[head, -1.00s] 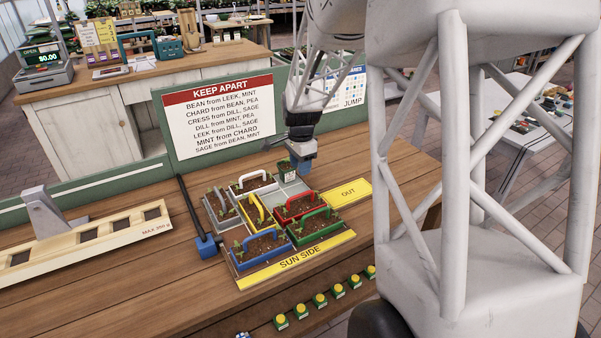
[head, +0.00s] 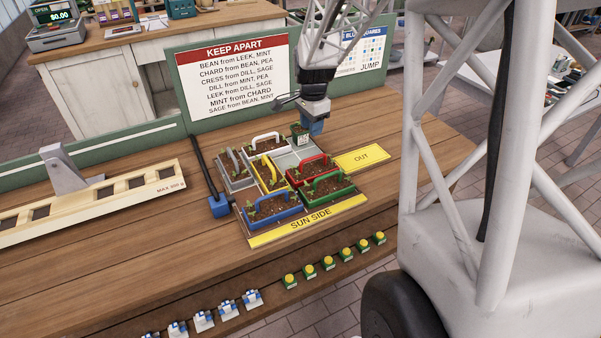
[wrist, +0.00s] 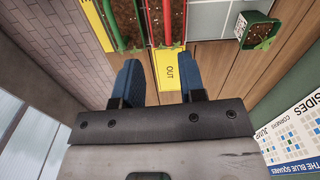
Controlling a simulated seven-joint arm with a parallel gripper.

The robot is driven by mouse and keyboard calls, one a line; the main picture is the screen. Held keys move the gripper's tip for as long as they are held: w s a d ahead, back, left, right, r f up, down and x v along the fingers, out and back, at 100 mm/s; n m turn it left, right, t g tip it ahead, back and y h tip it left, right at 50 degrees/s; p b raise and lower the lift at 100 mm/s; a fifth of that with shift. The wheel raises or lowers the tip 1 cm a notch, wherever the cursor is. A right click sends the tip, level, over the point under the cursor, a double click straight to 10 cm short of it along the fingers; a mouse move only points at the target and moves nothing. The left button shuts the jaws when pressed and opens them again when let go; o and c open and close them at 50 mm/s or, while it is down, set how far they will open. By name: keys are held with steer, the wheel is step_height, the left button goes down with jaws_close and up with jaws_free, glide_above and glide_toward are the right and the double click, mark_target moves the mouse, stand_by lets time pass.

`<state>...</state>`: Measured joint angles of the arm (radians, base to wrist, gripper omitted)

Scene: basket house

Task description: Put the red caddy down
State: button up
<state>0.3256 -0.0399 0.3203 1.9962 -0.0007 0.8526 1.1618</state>
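The red caddy (head: 307,162), a soil-filled box with a red arched handle, sits in the right column of the tray, between an empty grey cell behind it and the green caddy (head: 328,181) in front. Its handle shows at the top of the wrist view (wrist: 167,22). My gripper (head: 314,128) hangs behind the caddies, near a small green pot (head: 300,134). In the wrist view my two blue fingers (wrist: 159,85) are wide apart with nothing between them. The red handle is beyond the fingertips, not held.
White (head: 266,137), yellow (head: 263,162), grey (head: 236,163) and blue (head: 272,200) caddies fill neighbouring cells. A KEEP APART board (head: 235,78) stands behind. Wooden bench right of the OUT plate (head: 362,158) is clear.

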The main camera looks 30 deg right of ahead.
steer(key=s+a+r+n, duration=0.3)
steer(key=s+a+n, duration=0.2)
steer(key=s, duration=0.5)
steer(key=s+a+r+n+t, duration=0.1)
steer(key=s+a+r+n, duration=0.3)
steer(key=s+a+n, duration=0.2)
steer(key=s+a+r+n+t, duration=0.1)
steer(key=s+a+r+n, duration=0.3)
steer(key=s+a, duration=0.5)
steer(key=s+n, duration=0.1)
steer(key=s, duration=0.4)
steer(key=shift+s+n, duration=0.4)
